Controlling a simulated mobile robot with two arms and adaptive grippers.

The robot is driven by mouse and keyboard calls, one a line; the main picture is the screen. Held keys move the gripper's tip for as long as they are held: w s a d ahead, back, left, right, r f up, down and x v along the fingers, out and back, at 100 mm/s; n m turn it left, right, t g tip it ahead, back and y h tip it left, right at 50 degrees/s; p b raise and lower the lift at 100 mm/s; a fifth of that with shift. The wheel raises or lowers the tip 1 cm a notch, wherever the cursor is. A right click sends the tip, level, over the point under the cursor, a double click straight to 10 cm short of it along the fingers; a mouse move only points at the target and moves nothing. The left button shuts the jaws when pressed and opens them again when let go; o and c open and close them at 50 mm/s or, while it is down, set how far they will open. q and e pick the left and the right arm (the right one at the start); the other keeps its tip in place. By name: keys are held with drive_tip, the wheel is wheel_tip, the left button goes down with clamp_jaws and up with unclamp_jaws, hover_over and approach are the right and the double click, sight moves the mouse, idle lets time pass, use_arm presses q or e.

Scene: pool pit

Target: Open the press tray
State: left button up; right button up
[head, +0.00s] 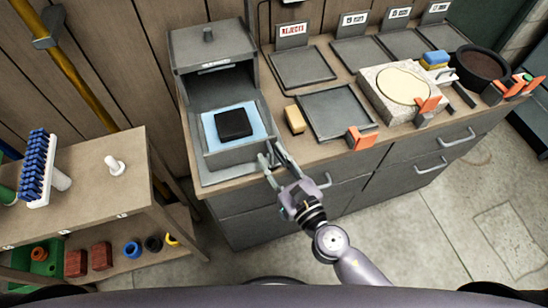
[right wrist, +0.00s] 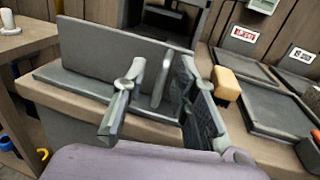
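The press (head: 212,45) is a dark grey box with a knob on top and an open front. Its press tray (head: 238,150) shows below and in front of that opening, with a blue sheet (head: 258,137) and a black block (head: 233,123) on it. My right gripper (head: 273,158) is at the tray's front right corner, its fingers apart. In the right wrist view the tray's front panel (right wrist: 105,63) is ahead, and a grey upright bar, perhaps its handle (right wrist: 160,82), shows between the open fingers. Contact is unclear. My left gripper is not in view.
A tan block (head: 294,119) and a flat dark tray (head: 337,112) lie right of the press. A reject tray (head: 302,67) is behind. A wooden shelf (head: 100,178) with a blue brush (head: 37,168) stands at left. The floor in front is clear.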

drive_tip(key=shift+d, duration=0.1)
drive_tip(key=v, duration=1.2)
idle(0.4)
drive_tip(key=w+d+f+m+g+h, duration=0.2)
drive_tip(key=d+f+m+h, duration=0.15)
drive_tip(key=f, duration=0.55)
drive_tip(key=w+d+f+m+g+h, duration=0.1)
drive_tip(key=w+d+f+m+h, duration=0.1)
drive_tip(key=d+f+m, duration=0.45)
drive_tip(key=s+d+f+m+g+h+p, duration=0.1)
drive_tip(key=s+d+f+m+g+h, duration=0.15)
drive_tip(key=f+m, duration=0.45)
drive_tip(key=s+d+f+m+g+h+p, duration=0.1)
drive_tip(key=s+d+f+m+g, duration=0.2)
drive_tip(key=f, duration=0.8)
drive_tip(key=s+d+f+m+g, duration=0.1)
drive_tip(key=s+f+m+g, duration=0.2)
drive_tip(key=s+f+m, duration=0.4)
drive_tip(key=s+f+m+g+p, duration=0.1)
drive_tip(key=s+f+m+g, duration=0.2)
drive_tip(key=s+f+m, duration=0.4)
drive_tip(key=s+m, duration=0.5)
drive_tip(key=s, duration=0.4)
drive_tip(key=shift+d, duration=0.4)
drive_tip(key=shift+w, duration=0.1)
